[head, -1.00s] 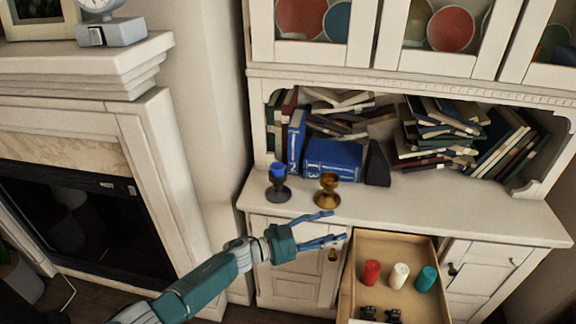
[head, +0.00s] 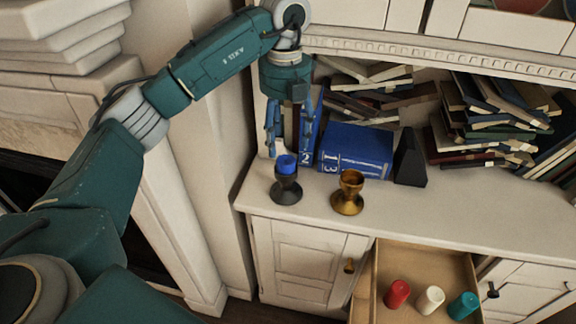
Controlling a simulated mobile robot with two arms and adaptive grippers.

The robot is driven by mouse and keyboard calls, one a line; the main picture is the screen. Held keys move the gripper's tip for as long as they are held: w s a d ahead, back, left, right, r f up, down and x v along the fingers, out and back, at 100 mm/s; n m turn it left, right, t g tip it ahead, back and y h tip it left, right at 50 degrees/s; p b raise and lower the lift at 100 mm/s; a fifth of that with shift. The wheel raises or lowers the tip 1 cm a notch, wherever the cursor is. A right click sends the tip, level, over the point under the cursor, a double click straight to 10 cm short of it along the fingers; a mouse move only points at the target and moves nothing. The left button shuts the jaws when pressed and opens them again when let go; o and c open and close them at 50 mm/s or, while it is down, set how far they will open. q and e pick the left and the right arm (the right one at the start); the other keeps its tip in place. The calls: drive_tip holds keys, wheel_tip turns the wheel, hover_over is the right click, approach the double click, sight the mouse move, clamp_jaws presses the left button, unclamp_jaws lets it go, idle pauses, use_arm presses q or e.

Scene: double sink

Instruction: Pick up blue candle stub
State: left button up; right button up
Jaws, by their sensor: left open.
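The blue candle stub (head: 286,164) stands upright in a dark candle holder (head: 286,188) at the left end of the cabinet's counter. My left gripper (head: 288,152) points down above and around the stub's place in the picture. Its fingers are spread, one to the left and one to the right, and nothing shows between them but the background. I cannot tell how far behind the stub the fingertips are. My right gripper is not in view.
A brass candle holder (head: 348,193) stands empty to the right. Blue books (head: 356,150) and a dark bookend (head: 410,158) are behind. An open drawer (head: 432,262) below holds a red candle (head: 397,293), a white candle (head: 430,299) and a teal candle (head: 463,305).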

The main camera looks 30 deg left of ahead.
sight(285, 161)
use_arm(q)
drive_tip(key=shift+f, duration=1)
drive_tip(key=shift+w+f, duration=0.1)
drive_tip(key=shift+f, duration=0.15)
wheel_tip(285, 161, down, 4)
drive_tip(key=shift+w+f+p, duration=0.1)
drive_tip(key=shift+f+p, duration=0.1)
drive_tip(key=shift+p, duration=0.6)
drive_tip(key=shift+f, duration=0.25)
drive_tip(key=shift+c, duration=1.1)
drive_tip(key=c, duration=0.9)
drive_tip(key=shift+c, duration=0.7)
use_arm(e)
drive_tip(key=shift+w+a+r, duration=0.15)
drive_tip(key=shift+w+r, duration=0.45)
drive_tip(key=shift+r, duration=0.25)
